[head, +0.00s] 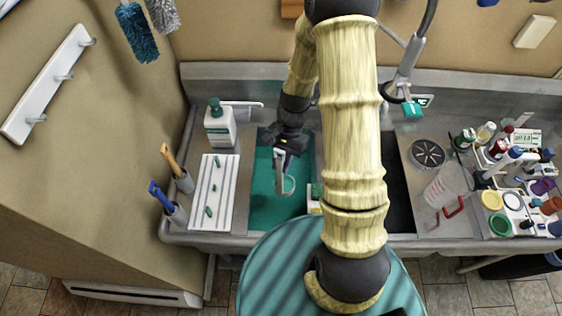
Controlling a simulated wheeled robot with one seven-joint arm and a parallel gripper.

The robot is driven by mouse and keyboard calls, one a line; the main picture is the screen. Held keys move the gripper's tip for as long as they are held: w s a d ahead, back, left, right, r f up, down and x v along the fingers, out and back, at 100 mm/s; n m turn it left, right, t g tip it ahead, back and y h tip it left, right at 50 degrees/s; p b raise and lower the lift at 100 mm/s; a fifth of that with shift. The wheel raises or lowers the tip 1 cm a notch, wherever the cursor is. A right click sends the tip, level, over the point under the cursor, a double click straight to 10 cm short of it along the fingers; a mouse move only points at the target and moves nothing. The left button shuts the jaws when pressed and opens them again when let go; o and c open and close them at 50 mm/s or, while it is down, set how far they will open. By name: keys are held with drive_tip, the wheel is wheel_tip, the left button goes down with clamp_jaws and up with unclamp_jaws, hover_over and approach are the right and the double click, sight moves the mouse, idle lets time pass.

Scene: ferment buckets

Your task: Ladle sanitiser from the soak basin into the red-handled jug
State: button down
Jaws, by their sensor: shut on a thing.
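My gripper (286,153) is shut on a ladle (279,178) over the sink's left part. The ladle's grey handle hangs down from the fingers, and its pale round bowl is at the lower end. The bowl is over the teal liquid of the soak basin (262,213); I cannot tell whether it is in the liquid or above it, or whether it is filled.
A pump bottle (219,128) and a white ribbed tray (213,190) are at the left, with two brush holders beside them. My arm hides the sink's middle. A tap (402,80) hangs behind it. Crowded bottles and coloured lids (503,200) fill the far right.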

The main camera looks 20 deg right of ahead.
sight(279, 159)
drive_tip(key=shift+r+p, duration=2.55)
drive_tip(key=shift+r, duration=0.9)
drive_tip(key=w+a+r+n+p, duration=0.2)
drive_tip(key=w+a+r+n, duration=0.35)
drive_tip(key=a+r, duration=0.75)
drive_tip(key=a+r+n, duration=0.1)
drive_tip(key=a+r, duration=1.1)
drive_tip(key=a, duration=0.1)
drive_tip(key=shift+g, duration=0.3)
